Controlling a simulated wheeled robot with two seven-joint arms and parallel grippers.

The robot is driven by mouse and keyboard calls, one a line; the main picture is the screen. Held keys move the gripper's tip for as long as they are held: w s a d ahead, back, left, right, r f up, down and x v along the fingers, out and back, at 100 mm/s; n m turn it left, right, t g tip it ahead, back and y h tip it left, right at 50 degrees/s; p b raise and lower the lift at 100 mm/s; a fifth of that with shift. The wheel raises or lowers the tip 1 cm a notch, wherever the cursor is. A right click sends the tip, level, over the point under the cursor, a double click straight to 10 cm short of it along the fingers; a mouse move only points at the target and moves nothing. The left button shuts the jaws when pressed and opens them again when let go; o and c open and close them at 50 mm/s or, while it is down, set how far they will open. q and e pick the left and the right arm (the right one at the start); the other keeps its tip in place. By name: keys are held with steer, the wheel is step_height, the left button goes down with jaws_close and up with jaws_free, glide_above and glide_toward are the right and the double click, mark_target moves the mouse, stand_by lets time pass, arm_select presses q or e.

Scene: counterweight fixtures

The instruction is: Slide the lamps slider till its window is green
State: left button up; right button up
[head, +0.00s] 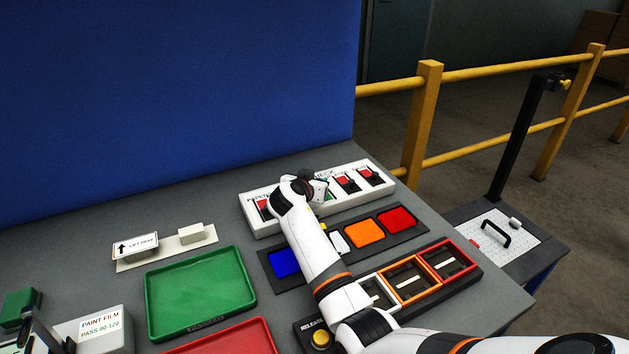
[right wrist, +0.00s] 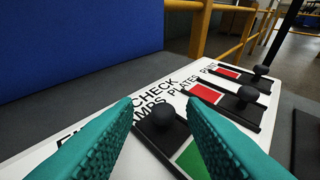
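The slider panel (head: 262,226) is a white box at the back right of the table, with several black-knobbed sliders. In the right wrist view the slider labelled LAMPS, its first letter hidden, has a round black knob (right wrist: 162,116) and a green window (right wrist: 193,158) beside it, partly covered by a finger. My right gripper (right wrist: 160,104) has its teal fingers apart, one on each side of this knob, with a gap showing at both. In the head view my right gripper (head: 318,188) is over the panel and hides part of it. My left gripper is not in view.
Other sliders show red windows (right wrist: 206,93). In front of the panel lies a black strip of coloured pads (head: 365,233), then framed compartments (head: 446,261). A green tray (head: 200,292) lies left of my arm. A blue wall stands behind; a yellow railing runs at right.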

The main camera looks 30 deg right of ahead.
steer(key=p+v, duration=0.5)
steer(key=v, duration=0.6)
steer(key=shift+a+r, duration=0.15)
steer(key=shift+a, duration=0.05)
steer(key=shift+s, duration=0.1)
